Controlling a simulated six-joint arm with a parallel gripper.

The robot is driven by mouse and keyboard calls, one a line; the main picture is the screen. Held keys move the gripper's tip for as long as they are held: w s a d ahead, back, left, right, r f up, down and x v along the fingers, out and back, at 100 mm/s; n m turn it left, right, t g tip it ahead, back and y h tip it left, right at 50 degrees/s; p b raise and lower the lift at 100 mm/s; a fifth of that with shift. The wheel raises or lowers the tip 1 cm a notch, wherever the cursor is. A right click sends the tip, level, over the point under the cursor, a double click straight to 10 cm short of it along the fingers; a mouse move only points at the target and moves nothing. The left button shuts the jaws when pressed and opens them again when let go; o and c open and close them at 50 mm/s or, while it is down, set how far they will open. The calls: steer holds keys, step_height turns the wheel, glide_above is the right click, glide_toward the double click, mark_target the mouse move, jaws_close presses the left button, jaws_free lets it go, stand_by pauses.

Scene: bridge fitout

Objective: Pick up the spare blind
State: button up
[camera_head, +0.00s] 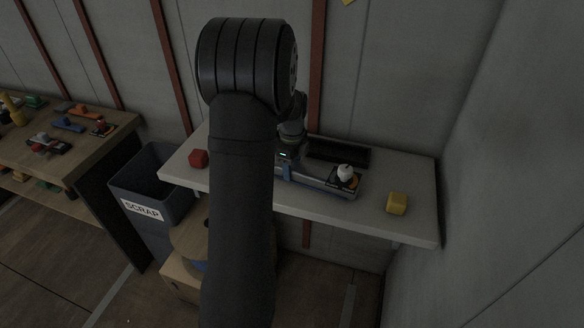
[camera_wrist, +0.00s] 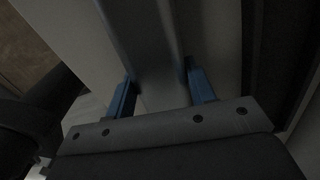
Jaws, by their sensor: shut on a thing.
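My gripper (camera_head: 287,172) is low over the white shelf, partly hidden behind my own arm. In the wrist view its two blue fingers (camera_wrist: 160,90) stand on either side of a long smooth grey bar (camera_wrist: 145,30) and are shut on it. The bar looks like the spare blind, though no label shows. In the head view a long grey piece (camera_head: 318,182) runs right from the gripper along the shelf; my arm hides its left part. I cannot tell whether the held bar is clear of the shelf.
A white knob (camera_head: 345,171) on a dark base stands at the grey piece's right end. A black tray (camera_head: 340,153) lies behind. A red block (camera_head: 198,158) and yellow block (camera_head: 397,203) sit on the shelf (camera_head: 415,190). A scrap bin (camera_head: 150,190) and wooden bench (camera_head: 85,150) stand left.

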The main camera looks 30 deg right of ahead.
step_height(320, 180, up, 4)
steer(key=shift+s+d+r, duration=0.1)
steer(key=shift+r, duration=0.15)
steer(key=s+d+r, duration=0.4)
steer(key=s+r, duration=0.2)
steer(key=s, duration=0.4)
steer(key=shift+s+d+r, duration=0.2)
steer(key=shift+s+d, duration=0.05)
steer(key=shift+d, duration=0.05)
steer(key=shift+w, duration=0.1)
steer(key=w+d+f, duration=0.1)
steer(key=w+d, duration=0.1)
steer(key=w, duration=0.8)
steer(key=w+d+f+n, duration=0.1)
steer(key=w+d, duration=0.2)
steer(key=w, duration=0.7)
steer(key=shift+w+f, duration=0.3)
steer(key=shift+f, duration=0.15)
steer(key=shift+f, duration=2.3)
